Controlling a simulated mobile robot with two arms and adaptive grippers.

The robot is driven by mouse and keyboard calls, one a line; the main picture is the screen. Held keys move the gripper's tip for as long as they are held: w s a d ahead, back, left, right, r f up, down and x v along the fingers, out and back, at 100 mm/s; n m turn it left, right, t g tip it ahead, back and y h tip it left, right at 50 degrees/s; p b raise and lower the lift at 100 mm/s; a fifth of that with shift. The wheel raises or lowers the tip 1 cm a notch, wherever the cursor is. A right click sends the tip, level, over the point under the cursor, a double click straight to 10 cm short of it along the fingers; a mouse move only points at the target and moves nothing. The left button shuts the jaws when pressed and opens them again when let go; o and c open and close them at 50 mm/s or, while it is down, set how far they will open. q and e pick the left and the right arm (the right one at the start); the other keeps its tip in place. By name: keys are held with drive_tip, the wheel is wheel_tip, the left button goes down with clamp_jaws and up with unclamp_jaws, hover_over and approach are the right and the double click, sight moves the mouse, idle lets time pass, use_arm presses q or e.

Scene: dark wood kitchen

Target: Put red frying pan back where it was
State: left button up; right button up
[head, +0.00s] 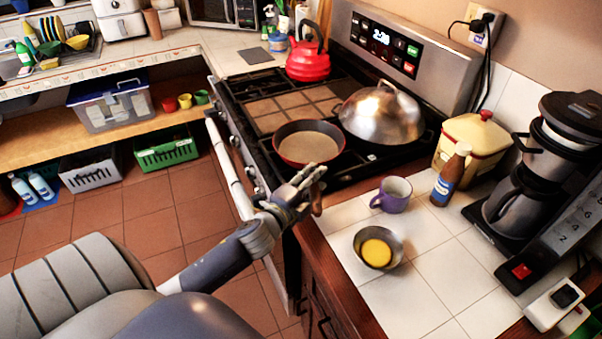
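The red frying pan (308,143), with a red rim and a brownish inside, is at the front right of the stove top (262,102), its handle pointing toward the counter's front edge. My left gripper (308,178) is at the handle, with its fingers overlapping it; the brown handle end (316,204) shows just past them. The fingers hide part of the handle, so I cannot tell if they are closed on it. I cannot tell whether the pan rests on the grate or is slightly raised. My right gripper is not in view.
A domed metal lid (382,116) sits right behind the pan, and a red kettle (308,62) stands at the back left. A purple mug (392,195), a small bowl with yellow contents (378,247) and a brown bottle (450,177) stand on the tiled counter (440,295).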

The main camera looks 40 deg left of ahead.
use_arm(q)
drive_tip(key=s+r+b, duration=0.1)
drive_tip(key=s+b, duration=0.1)
drive_tip(key=s, duration=1)
drive_tip(key=shift+d+r, duration=0.3)
drive_tip(key=shift+d, duration=0.15)
